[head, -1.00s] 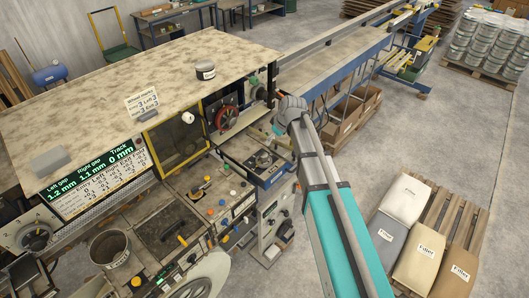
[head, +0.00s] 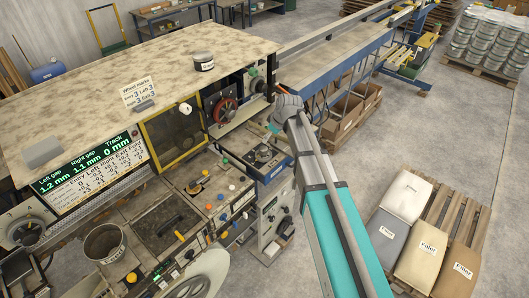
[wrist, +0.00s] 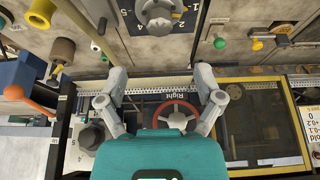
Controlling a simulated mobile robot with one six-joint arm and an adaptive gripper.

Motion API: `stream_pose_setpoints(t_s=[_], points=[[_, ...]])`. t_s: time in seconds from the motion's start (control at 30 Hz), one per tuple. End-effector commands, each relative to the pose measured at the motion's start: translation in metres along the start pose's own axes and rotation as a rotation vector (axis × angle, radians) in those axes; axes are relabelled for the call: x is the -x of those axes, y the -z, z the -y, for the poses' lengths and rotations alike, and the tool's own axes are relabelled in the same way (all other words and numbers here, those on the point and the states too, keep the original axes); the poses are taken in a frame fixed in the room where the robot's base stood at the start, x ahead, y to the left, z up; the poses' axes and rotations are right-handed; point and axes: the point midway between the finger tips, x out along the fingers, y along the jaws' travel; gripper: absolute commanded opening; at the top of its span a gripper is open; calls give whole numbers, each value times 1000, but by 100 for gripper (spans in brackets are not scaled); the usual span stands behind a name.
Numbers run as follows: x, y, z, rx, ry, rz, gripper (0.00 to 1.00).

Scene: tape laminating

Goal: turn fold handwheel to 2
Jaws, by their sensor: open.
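A grey knob on a dark numbered plate (wrist: 160,14) is at the top of the wrist view, with the figures 5, 4 and 2 partly readable. In the head view a dark dial plate (head: 262,155) sits on the blue-edged box beside my arm. A red handwheel (wrist: 175,115), under a "Right" label, lies between my fingers in the wrist view; it is also in the head view (head: 225,110). I cannot read which wheel is marked fold. My gripper (wrist: 160,78) is open and empty, with fingers spread wide. In the head view its fingers are mostly hidden.
A yellow-framed window (wrist: 263,120) is right of the red wheel, a grey dial (wrist: 90,138) left. A green knob (wrist: 219,43) and an orange-tipped lever (wrist: 25,98) stand near the fingers. Filler sacks (head: 408,195) lie on a pallet; the floor between is clear.

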Motion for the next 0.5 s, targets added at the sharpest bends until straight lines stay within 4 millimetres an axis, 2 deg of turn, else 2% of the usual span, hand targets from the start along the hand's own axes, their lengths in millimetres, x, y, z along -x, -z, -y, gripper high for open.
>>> stream_pose_setpoints(t_s=[0.03,0.5], points=[[-9,-1,0,0,0,0,85],[-48,-1,0,2,0,0,85]])
